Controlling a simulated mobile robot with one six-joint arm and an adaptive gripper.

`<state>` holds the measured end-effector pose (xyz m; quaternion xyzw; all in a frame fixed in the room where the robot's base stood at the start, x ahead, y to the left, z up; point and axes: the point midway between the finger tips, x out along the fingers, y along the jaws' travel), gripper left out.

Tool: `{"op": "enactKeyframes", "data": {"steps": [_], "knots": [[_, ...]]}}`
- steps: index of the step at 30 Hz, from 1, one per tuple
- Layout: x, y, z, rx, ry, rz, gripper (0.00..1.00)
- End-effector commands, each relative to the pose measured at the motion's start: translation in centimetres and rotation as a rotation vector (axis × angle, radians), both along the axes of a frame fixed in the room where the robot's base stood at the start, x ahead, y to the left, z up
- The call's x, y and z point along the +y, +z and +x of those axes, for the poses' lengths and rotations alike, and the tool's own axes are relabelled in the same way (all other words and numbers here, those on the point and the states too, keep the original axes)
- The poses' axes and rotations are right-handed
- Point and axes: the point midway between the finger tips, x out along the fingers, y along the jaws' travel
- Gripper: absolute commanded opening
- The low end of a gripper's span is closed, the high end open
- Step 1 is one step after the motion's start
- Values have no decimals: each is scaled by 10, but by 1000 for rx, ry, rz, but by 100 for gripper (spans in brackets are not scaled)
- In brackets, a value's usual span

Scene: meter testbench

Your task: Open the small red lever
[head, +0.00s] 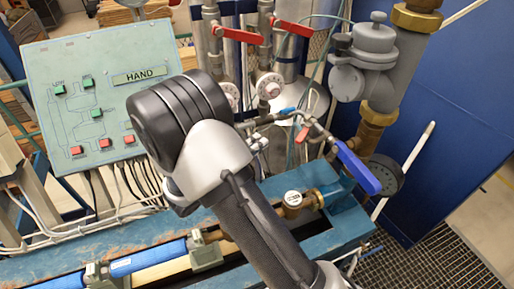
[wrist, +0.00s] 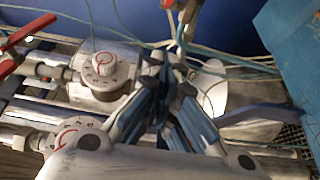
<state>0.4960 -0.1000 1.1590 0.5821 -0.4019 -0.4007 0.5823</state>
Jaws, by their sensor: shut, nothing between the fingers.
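The small red lever (head: 302,134) sits on the thin pipework in the middle of the head view, beside a small blue lever (head: 287,111). In the wrist view a small red part (wrist: 168,4) shows at the top edge, beyond the fingertips; it looks like the same lever, mostly cut off. My gripper (wrist: 168,60) is shut and empty, its fingertips pointing up the wrist picture toward the thin pipes. The fingers do not touch the red part as far as I can see.
Two larger red levers (head: 240,34) (head: 292,26) stand above the dials (head: 270,86). A big blue lever (head: 358,168) lies right of the small one. A grey meter (head: 374,42) stands upper right, a control panel (head: 98,92) left. Thin hoses cross near the pipes.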

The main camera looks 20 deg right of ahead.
Motion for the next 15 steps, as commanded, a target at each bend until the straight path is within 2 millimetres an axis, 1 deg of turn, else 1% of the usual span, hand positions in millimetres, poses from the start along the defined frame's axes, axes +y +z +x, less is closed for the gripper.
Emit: {"op": "enactKeyframes", "data": {"steps": [1,3,9,12,15], "knots": [[-13,0,3,0,-7,0,0],[-27,0,8,0,-8,0,0],[-66,0,23,0,-7,0,0],[-73,0,7,3,-4,0,0],[-79,0,-2,2,-2,0,0]]}}
